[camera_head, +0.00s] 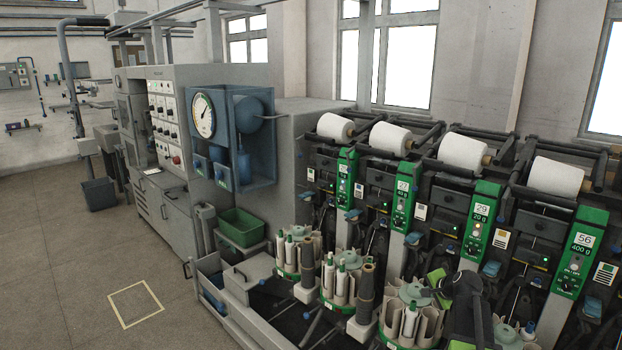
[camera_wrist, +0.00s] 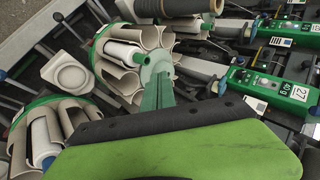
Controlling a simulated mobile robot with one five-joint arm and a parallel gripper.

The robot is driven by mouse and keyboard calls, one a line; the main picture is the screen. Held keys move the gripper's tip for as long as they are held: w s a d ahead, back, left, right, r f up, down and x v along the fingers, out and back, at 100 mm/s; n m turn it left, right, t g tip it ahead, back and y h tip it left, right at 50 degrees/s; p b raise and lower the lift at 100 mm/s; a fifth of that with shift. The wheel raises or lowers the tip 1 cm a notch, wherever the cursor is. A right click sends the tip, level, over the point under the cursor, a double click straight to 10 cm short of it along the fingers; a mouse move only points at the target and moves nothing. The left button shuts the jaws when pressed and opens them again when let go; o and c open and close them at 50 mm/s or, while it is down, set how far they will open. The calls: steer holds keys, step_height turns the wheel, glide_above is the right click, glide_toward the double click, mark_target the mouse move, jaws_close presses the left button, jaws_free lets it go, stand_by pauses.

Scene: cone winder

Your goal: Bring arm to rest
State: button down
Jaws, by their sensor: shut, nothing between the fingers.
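My gripper (camera_head: 437,281) is at the lower right of the head view, at the end of my dark arm. Its narrow green fingers (camera_wrist: 158,92) show in the wrist view, shut and empty. They lie in front of the pale green hub of a round bobbin magazine (camera_wrist: 123,58), with beige pockets around it. Whether they touch it cannot be told. In the head view, the round magazine (camera_head: 408,322) close to my gripper holds a few white bobbins and is partly hidden by my arm.
Further magazines (camera_head: 299,255) stand along the winder's front, close to my arm. Winding units with green panels (camera_head: 480,222) and white cones (camera_head: 466,152) rise behind. A green bin (camera_head: 241,228) sits left of them. The floor (camera_head: 60,265) at the left is clear.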

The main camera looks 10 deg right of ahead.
steer(key=s+a+f+n+g+y, duration=0.15)
steer(key=a+n, duration=0.25)
steer(key=a, duration=1.1)
steer(key=a+f+n+g+y, duration=0.15)
steer(key=a+n, duration=0.25)
steer(key=a, duration=1.1)
steer(key=s+a+f+n+g+h, duration=0.1)
steer(key=s+a+f+n+g, duration=0.2)
steer(key=s+a, duration=0.45)
steer(key=s+d+f+n+g+h, duration=0.1)
steer(key=s+d+n+g, duration=0.1)
steer(key=s, duration=0.5)
steer(key=shift+s+d+n+g+h, duration=0.25)
steer(key=shift+s+n+g+h, duration=0.2)
steer(key=shift+n, duration=0.65)
